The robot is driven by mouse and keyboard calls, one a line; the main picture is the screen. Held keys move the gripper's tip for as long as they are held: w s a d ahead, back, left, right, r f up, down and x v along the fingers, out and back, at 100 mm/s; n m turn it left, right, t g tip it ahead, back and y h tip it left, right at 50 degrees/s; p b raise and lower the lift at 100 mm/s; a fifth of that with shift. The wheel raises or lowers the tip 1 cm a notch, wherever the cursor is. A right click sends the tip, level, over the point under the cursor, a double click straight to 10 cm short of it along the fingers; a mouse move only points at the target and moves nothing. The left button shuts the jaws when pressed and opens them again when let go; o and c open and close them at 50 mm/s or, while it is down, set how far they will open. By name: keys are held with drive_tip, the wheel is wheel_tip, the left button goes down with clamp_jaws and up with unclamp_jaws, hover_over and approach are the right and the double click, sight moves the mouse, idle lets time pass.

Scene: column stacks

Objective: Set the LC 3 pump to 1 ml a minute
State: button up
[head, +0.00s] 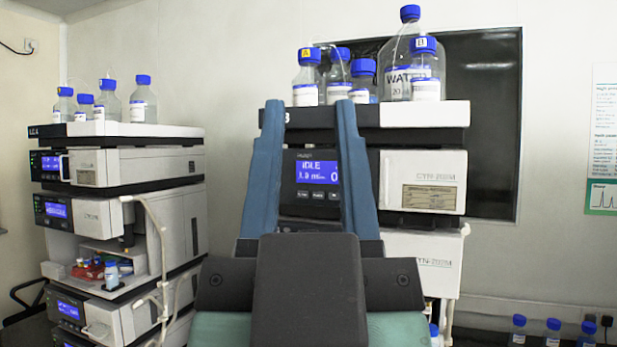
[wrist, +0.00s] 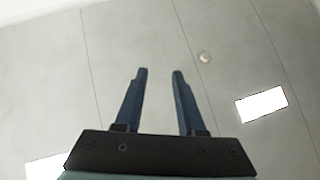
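The right-hand instrument stack (head: 425,113) stands ahead in the head view. The letter or number at its top left edge is partly hidden by a finger; its last character looks like a B, 8 or 3. A pump screen (head: 317,172) on it glows blue and reads IDLE, with a value under it that is too small to read surely. Small buttons (head: 318,195) sit below the screen. My gripper (head: 310,104) is open and empty, fingers pointing up, in front of this stack and covering parts of the pump. In the wrist view, my gripper (wrist: 160,72) points at the ceiling.
A second stack (head: 165,130) with several blue-lit modules stands at the left. Blue-capped bottles (head: 426,70) top both stacks. More bottles (head: 553,330) stand low at the right. A dark panel (head: 490,120) hangs behind. Ceiling lights (wrist: 262,104) show in the wrist view.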

clamp_jaws()
idle(1.9)
